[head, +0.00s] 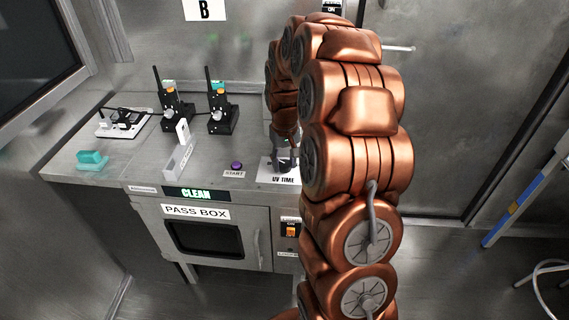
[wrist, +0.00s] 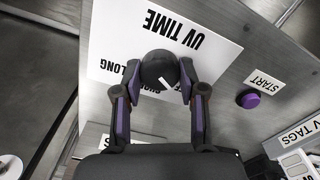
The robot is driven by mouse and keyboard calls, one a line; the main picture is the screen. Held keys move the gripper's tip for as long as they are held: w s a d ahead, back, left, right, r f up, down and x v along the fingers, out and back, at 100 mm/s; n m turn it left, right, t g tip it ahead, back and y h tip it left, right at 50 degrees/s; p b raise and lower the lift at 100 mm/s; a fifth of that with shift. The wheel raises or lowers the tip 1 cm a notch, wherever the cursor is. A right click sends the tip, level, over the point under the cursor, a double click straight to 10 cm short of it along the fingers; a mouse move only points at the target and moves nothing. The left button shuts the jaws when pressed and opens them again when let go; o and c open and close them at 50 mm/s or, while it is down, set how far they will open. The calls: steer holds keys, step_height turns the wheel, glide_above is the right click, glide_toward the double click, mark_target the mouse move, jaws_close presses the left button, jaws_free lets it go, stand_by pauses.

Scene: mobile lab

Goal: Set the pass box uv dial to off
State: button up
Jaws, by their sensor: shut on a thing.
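The UV dial is a round black knob (wrist: 160,70) with a white pointer mark, on a white plate (wrist: 112,70) lettered UV TIME. In the wrist view the plate reads upside down; LONG shows left of the knob, and other labels are partly hidden behind my fingers. My gripper (wrist: 160,88) has a finger on each side of the knob and is shut on it. In the head view my gripper (head: 285,160) is over the UV TIME plate (head: 270,178), and my arm hides the plate's right part. The pass box (head: 215,235) is below the counter, its door closed.
A purple START button (head: 236,166) is left of the plate; it also shows in the wrist view (wrist: 249,98). Two black radios (head: 222,112) stand in holders farther back. A teal block (head: 92,158) and a white tag holder (head: 178,160) are on the counter's left.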

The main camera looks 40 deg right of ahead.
mark_target(284, 163)
stand_by(0.4)
steer(key=o, duration=1.1)
steer(key=shift+o, duration=0.2)
steer(key=shift+r, duration=0.1)
step_height(284, 163, up, 12)
